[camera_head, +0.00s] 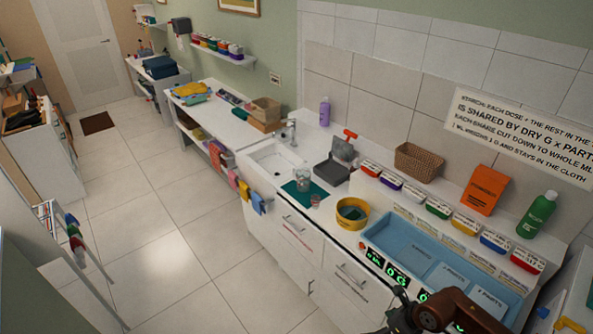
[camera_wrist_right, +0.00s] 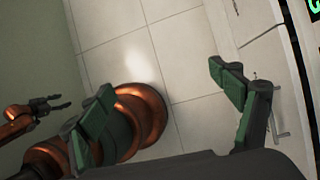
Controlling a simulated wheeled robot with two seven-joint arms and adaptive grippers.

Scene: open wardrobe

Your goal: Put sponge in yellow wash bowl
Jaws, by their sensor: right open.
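The yellow wash bowl (camera_head: 352,214) stands upright on the counter in the head view, between the sink and the blue tray. I cannot make out a sponge for certain in either view. My right gripper (camera_wrist_right: 170,105) is open with green finger pads wide apart and nothing between them. It hangs over the floor beside the drawer fronts. In the head view my right arm comes in at the bottom right, near the counter's front edge. My left gripper (camera_wrist_right: 52,106) shows small at the left of the right wrist view, its fingers apart and empty.
A teal mat (camera_head: 292,199) with a glass beaker (camera_head: 302,183) lies left of the bowl. The sink (camera_head: 272,161) is beyond. The blue tray (camera_head: 381,233), several lidded tubs, a wicker basket (camera_head: 418,162) and a green bottle (camera_head: 538,215) are to the right. The tiled floor (camera_head: 170,255) is clear.

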